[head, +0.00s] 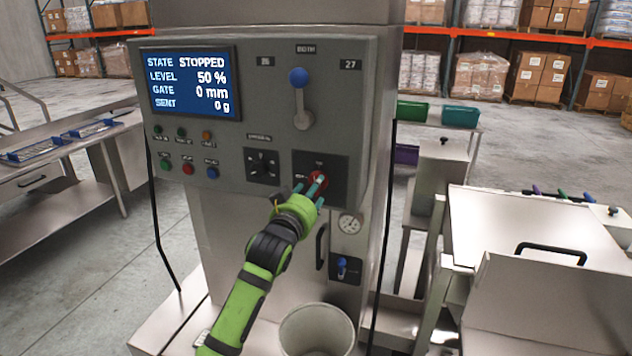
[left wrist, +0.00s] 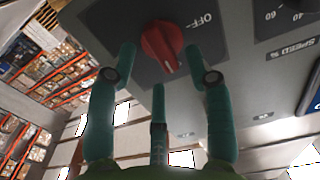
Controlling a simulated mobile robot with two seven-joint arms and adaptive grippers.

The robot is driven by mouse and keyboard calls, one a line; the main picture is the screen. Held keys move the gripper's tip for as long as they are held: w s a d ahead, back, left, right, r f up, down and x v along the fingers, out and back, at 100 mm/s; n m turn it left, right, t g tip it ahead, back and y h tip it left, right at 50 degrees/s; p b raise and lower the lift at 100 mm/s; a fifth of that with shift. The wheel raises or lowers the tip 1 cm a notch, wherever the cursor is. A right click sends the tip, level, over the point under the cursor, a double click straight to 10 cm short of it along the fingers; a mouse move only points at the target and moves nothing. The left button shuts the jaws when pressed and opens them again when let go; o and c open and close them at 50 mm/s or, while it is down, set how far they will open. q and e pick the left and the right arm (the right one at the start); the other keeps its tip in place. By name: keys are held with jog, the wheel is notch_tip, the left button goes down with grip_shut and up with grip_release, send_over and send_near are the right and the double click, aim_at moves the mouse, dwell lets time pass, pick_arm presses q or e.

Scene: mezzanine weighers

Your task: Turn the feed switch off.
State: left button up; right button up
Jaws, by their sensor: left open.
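The feed switch is a red rotary knob (head: 318,182) on a dark plate on the grey control panel (head: 222,120), partly hidden by my fingers in the head view. In the left wrist view the red knob (left wrist: 160,42) shows clearly; its white pointer mark points down in the picture, away from the OFF label (left wrist: 194,22) at its right. My left gripper (head: 311,190) is in front of the knob. In the left wrist view its teal fingers (left wrist: 160,68) are open, spread either side of and below the knob, with no clear contact. My right gripper is not in view.
The display (head: 191,83) reads STOPPED, level 50 %, gate 0 mm, sent 0 g. A blue-tipped lever (head: 300,95) stands above the switch, a black dial (head: 262,166) left of it. A pressure gauge (head: 350,223) and a pale bin (head: 318,330) are below.

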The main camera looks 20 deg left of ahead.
pick_arm(q)
jog(key=w, duration=0.3)
jog(key=shift+d+p, duration=0.15)
jog(key=shift+p, duration=0.25)
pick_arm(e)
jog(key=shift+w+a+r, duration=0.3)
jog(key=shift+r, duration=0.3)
pick_arm(q)
jog(key=shift+c, duration=0.8)
jog(key=shift+f, duration=0.1)
grip_shut()
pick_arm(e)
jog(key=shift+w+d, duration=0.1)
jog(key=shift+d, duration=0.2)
